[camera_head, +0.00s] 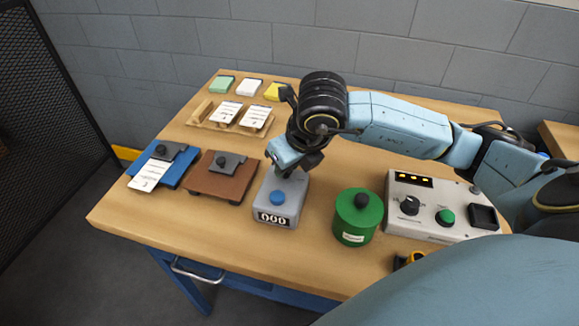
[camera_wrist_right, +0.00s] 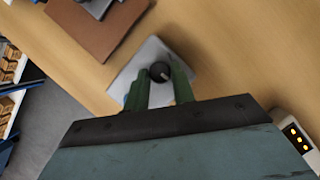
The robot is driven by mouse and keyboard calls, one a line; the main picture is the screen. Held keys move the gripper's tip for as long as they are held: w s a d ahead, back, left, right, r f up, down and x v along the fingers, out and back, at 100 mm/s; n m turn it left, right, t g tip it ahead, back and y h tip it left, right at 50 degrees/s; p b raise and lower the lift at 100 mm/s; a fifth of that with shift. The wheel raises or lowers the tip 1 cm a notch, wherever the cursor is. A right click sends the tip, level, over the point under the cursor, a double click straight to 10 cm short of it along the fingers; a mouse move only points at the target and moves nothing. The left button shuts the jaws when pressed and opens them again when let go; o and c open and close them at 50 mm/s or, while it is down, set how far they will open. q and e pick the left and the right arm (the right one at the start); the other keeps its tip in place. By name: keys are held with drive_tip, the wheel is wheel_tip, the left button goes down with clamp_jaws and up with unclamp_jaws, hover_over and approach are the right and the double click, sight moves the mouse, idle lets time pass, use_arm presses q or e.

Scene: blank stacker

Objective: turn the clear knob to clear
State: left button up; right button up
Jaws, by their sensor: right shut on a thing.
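A grey counter box (camera_head: 271,211) with a blue button (camera_head: 277,198) and a display reading 000 stands near the front of the table. Its round dark knob (camera_wrist_right: 159,71) shows in the right wrist view, with a light mark on its top. My right gripper (camera_head: 287,170) reaches down over the back of the box. In the right wrist view its green fingers (camera_wrist_right: 160,84) are on either side of the knob, shut on it. In the head view the gripper hides the knob. My left gripper is not in view.
A green canister (camera_head: 353,228) stands right of the counter, beside a control panel (camera_head: 412,226) with lit yellow lamps. A brown plate (camera_head: 217,184) and a blue plate (camera_head: 175,174) with dark blocks lie left. Card stacks and a wooden card holder (camera_head: 240,129) are at the back.

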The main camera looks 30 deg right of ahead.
drive_tip(key=shift+a+m+h+b, duration=0.1)
drive_tip(key=shift+m+h+b, duration=0.2)
drive_tip(key=shift+m, duration=0.4)
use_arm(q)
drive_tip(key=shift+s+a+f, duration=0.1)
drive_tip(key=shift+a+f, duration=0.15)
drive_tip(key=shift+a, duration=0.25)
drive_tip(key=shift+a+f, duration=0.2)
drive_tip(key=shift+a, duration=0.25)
use_arm(e)
drive_tip(key=shift+m, duration=0.3)
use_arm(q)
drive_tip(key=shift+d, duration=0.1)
use_arm(e)
drive_tip(key=o, duration=1)
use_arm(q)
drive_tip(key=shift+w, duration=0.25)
use_arm(e)
drive_tip(key=shift+r, duration=0.1)
